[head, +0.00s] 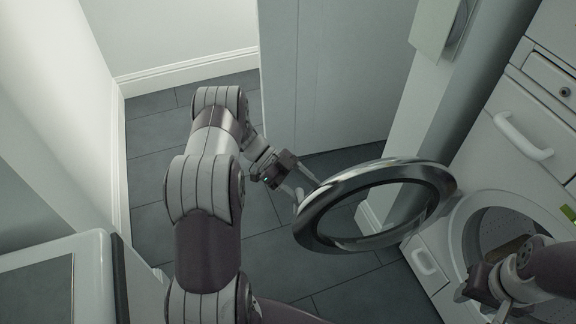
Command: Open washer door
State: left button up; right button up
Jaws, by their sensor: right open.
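The washer (432,262) is white and stands at the right. Its round opening shows a grey perforated drum (503,228). The washer door (335,205), a dark and chrome ring with a clear middle, is swung well out from the front. My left gripper (302,190) is at the near-left edge of the door, with its two fingers apart at the rim. I cannot tell whether they are closed on it. My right gripper (480,293) is open at the lower right, in front of the washer opening; its fingertips are partly hidden.
A white drawer front with a handle (523,137) is above the opening. A grey panel (335,70) and a pillar stand behind the door. A white appliance (90,250) stands at the lower left. Dark tiled floor (160,145) is clear at the left.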

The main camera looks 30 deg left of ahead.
pick_arm(q)
jog(key=w+a+b, duration=0.7)
jog(key=a+b, duration=0.1)
jog(key=a, duration=0.1)
dwell(0.5)
jog(key=shift+r, duration=0.1)
jog(key=shift+p, duration=0.3)
dwell(0.4)
